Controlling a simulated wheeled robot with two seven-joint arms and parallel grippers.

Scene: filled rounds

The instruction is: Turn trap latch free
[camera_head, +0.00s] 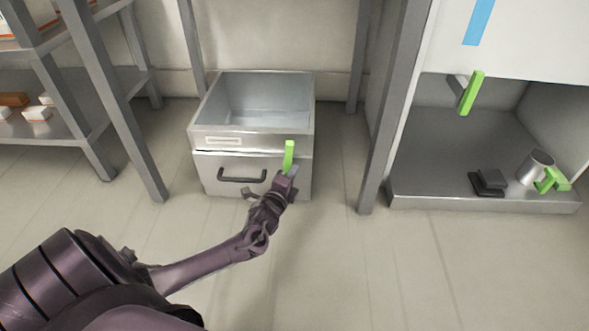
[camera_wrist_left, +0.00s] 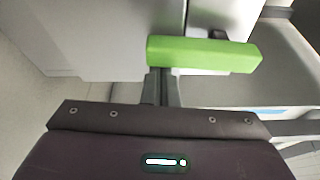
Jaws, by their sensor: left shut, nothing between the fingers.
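A grey metal box (camera_head: 207,171) with an open top section stands on the floor in the head view. A green latch lever (camera_head: 289,154) stands upright on its front right side. My left gripper (camera_head: 284,180) is just below the lever, shut and empty. In the left wrist view the green lever (camera_wrist_left: 200,53) lies across the picture beyond the fingers (camera_wrist_left: 163,75). I cannot tell whether the fingers touch it. My right gripper is not in view.
The box front has a dark handle (camera_head: 242,177) and a label. A shelf rack (camera_head: 80,85) stands at left. A white cabinet (camera_head: 520,40) at right has another green lever (camera_head: 470,93); below are a metal cup (camera_head: 536,165) and a dark block (camera_head: 488,181). Open floor lies in front.

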